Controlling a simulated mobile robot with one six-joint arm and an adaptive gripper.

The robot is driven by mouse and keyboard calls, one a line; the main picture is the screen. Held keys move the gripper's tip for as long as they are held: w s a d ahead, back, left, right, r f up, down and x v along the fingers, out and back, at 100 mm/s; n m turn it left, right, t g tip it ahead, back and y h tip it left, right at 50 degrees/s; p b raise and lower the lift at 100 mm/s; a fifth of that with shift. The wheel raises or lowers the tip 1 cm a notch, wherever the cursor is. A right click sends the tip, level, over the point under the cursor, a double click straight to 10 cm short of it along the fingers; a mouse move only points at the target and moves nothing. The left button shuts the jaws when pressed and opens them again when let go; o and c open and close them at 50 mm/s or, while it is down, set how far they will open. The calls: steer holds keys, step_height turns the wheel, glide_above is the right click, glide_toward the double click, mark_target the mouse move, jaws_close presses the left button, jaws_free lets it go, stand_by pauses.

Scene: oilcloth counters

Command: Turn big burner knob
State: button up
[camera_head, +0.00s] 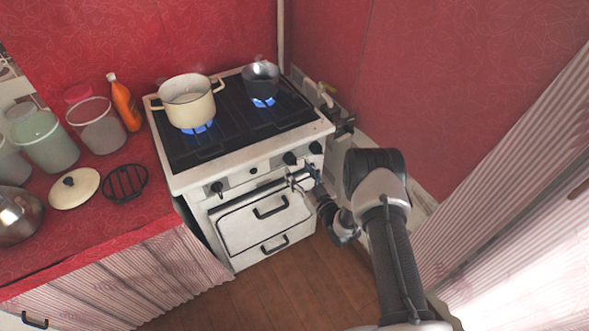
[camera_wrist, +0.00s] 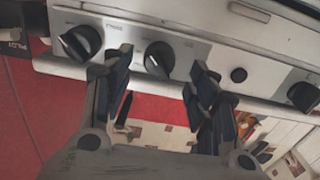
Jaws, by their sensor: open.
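The white stove (camera_head: 250,172) has a front panel with black knobs. A black knob (camera_head: 290,158) is right of the panel's middle, and another knob (camera_head: 316,147) is at its right end. A third knob (camera_head: 217,188) is at the left. I cannot read which one is for the big burner. My gripper (camera_head: 303,180) is open just in front of the panel's right half. In the wrist view, one knob (camera_wrist: 159,58) shows between the two open fingertips (camera_wrist: 160,72). The fingers do not visibly grip it. A neighbouring knob (camera_wrist: 80,42) is beside the left finger.
A cream pot (camera_head: 188,103) and a small dark pot (camera_head: 261,78) stand over lit blue flames. A small round button (camera_wrist: 238,75) is on the panel. Oven door handles (camera_head: 270,207) lie below my gripper. A red wall (camera_head: 440,90) is at the right.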

mark_target(294, 165)
steer(key=shift+b+x, duration=0.4)
steer(key=shift+x, duration=1.45)
steer(key=shift+c, duration=0.5)
steer(key=shift+d, duration=0.1)
steer(key=c, duration=1)
